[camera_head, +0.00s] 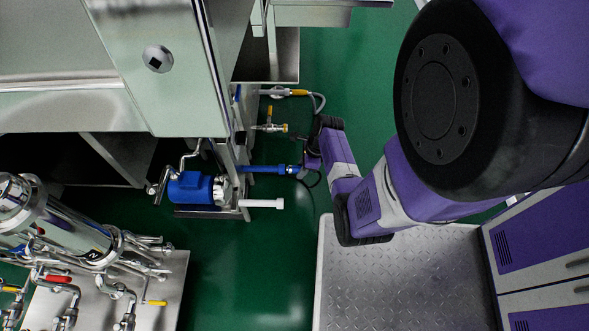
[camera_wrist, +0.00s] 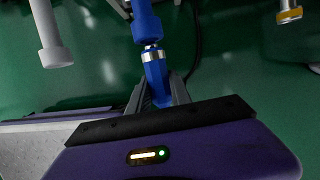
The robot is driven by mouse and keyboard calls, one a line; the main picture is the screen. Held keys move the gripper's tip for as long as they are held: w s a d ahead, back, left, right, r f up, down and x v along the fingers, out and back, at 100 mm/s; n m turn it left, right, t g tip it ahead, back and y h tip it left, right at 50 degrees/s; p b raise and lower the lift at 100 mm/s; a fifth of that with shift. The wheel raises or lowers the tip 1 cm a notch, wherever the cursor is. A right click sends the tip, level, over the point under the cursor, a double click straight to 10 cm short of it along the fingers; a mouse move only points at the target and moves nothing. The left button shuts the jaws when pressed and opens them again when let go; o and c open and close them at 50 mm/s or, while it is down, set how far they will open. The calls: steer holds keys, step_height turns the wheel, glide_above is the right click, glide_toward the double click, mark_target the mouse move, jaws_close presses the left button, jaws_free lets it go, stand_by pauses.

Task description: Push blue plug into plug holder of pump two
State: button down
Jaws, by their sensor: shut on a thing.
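My gripper (camera_head: 304,168) is shut on the blue plug, which also shows in the wrist view (camera_wrist: 156,76) between the two grey fingers. A metallic collar (camera_wrist: 151,54) sits at the plug's front. Beyond it, in line, is a blue holder-like pipe end (camera_wrist: 145,24); the collar meets or nearly meets it, and I cannot tell how deep it sits. In the head view this blue pipe (camera_head: 262,168) runs out from the frame beside the blue pump (camera_head: 190,188).
A white pipe (camera_head: 264,203) runs parallel nearby and shows at upper left in the wrist view (camera_wrist: 50,38). A brass-ended valve (camera_head: 270,127) and a yellow-banded hose (camera_head: 298,92) stick out above. A steel pipe assembly stands lower left. Green floor is open below the white pipe.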

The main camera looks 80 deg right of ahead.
steer(key=s+p, duration=0.1)
steer(key=s, duration=0.5)
steer(key=shift+d, duration=0.3)
stand_by(0.4)
steer(key=shift+s, duration=0.1)
steer(key=shift+s+a+p, duration=0.2)
steer(key=shift+a+p, duration=1.6)
steer(key=shift+a, duration=0.45)
steer(key=shift+a, duration=0.15)
steer(key=shift+s+a+p, duration=0.2)
steer(key=shift+a+p, duration=1.25)
steer(key=shift+a, duration=0.65)
steer(key=shift+a, duration=0.15)
steer(key=shift+s+a+p, duration=0.15)
steer(key=shift+a+p, duration=0.5)
steer(key=shift+a, duration=0.4)
steer(key=shift+s+a+p, duration=0.1)
steer(key=shift+a+p, duration=0.5)
steer(key=shift+a, duration=0.4)
